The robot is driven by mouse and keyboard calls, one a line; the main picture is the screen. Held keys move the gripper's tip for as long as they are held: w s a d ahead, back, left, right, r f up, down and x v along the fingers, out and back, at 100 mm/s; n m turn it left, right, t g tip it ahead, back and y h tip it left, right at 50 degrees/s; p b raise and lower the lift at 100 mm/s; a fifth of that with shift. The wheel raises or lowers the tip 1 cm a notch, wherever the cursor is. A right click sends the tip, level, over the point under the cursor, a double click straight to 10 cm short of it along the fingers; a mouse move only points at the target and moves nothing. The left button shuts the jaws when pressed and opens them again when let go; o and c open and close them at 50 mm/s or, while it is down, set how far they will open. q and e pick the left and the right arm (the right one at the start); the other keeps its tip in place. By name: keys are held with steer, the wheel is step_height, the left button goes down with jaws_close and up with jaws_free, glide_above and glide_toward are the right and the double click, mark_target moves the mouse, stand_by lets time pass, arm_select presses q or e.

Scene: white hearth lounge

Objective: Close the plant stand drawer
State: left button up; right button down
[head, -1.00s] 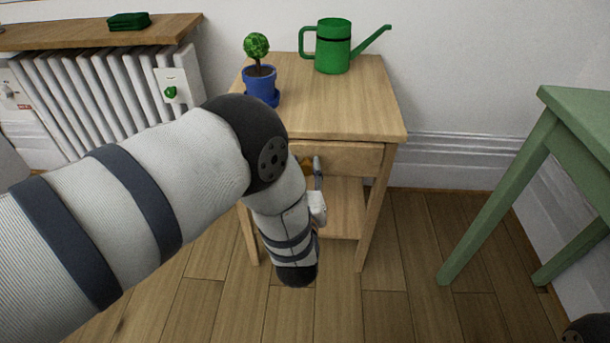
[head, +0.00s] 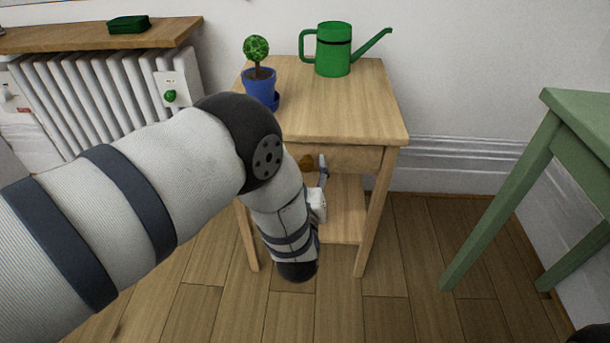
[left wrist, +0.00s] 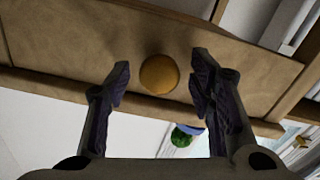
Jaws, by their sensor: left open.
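The wooden plant stand (head: 345,100) stands against the wall. Its drawer front (head: 352,159) sits under the top, in shadow, and looks about flush with the frame; any small gap is hard to tell. The round brass-brown knob (head: 307,162) is partly hidden by my arm in the head view. My left gripper (head: 318,170) is in front of the drawer. In the left wrist view, its open fingers (left wrist: 161,72) are on either side of the knob (left wrist: 159,73), with space between them and it. The drawer front (left wrist: 60,40) spans that view.
A blue potted plant (head: 259,85) and a green watering can (head: 333,50) stand on the plant stand. A radiator (head: 95,90) is at the left. A green table (head: 590,115) is at the right, with clear floor between.

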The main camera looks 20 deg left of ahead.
arm_select(q)
steer(key=v, duration=1.1)
steer(key=shift+r, duration=0.1)
